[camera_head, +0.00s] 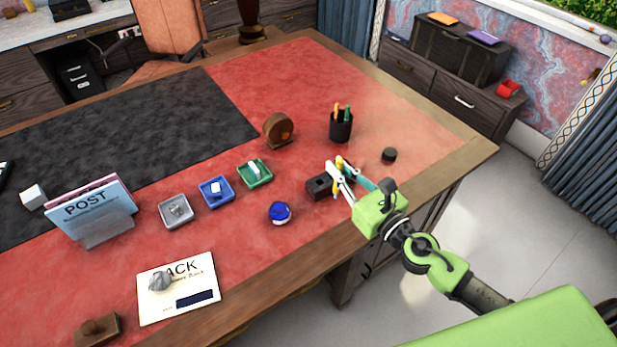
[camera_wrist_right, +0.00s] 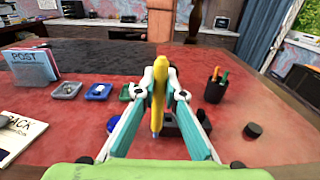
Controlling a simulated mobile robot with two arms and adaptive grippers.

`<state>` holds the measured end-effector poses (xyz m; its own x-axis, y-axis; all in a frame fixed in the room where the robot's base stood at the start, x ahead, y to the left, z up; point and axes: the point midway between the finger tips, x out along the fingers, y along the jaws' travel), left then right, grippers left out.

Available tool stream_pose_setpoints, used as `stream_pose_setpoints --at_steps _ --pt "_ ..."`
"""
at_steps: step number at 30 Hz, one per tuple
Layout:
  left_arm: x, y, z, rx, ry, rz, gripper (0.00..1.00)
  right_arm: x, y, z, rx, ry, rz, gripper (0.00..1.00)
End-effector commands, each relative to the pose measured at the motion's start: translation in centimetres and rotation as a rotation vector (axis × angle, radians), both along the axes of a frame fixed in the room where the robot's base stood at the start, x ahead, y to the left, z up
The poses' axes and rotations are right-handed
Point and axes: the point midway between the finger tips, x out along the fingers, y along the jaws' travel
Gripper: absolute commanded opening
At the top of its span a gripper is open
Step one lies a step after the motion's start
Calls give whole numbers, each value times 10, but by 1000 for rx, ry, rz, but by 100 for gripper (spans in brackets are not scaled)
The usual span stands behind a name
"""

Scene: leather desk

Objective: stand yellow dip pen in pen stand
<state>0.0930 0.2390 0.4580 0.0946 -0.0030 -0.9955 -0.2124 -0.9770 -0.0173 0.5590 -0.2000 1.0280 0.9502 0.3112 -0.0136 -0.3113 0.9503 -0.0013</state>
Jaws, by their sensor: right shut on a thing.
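The yellow dip pen (camera_wrist_right: 158,92) is between the fingertips of my right gripper (camera_head: 341,168), which is shut on it. In the wrist view the pen is close to upright, its tip pointing down. In the head view parts of the pen (camera_head: 337,188) show around the fingers. The pen stand, a dark block with a hole in its top (camera_head: 318,187), stands on the red leather just left of the pen. In the wrist view the stand (camera_wrist_right: 171,128) is partly hidden behind the pen and fingers. The pen's tip looks outside the hole. My left gripper is not in view.
A dark pen cup (camera_head: 341,127) with pens stands behind the gripper. A small black cylinder (camera_head: 389,155) is to the right. A blue round jar (camera_head: 279,212) is left of the stand, and a green tray (camera_head: 255,173) lies farther back. The desk's wooden edge is near.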

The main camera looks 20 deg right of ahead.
Motion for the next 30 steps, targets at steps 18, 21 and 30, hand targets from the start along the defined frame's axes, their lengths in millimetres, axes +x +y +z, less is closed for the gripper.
stream_pose_setpoints --at_steps 18,21,30 --pt "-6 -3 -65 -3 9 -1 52 115 3 -80 4 -2 -1 0" --pt "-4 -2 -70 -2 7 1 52 122 3 -86 2 -3 -2 0" --pt "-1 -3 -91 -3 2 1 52 134 4 -112 5 1 -2 0"
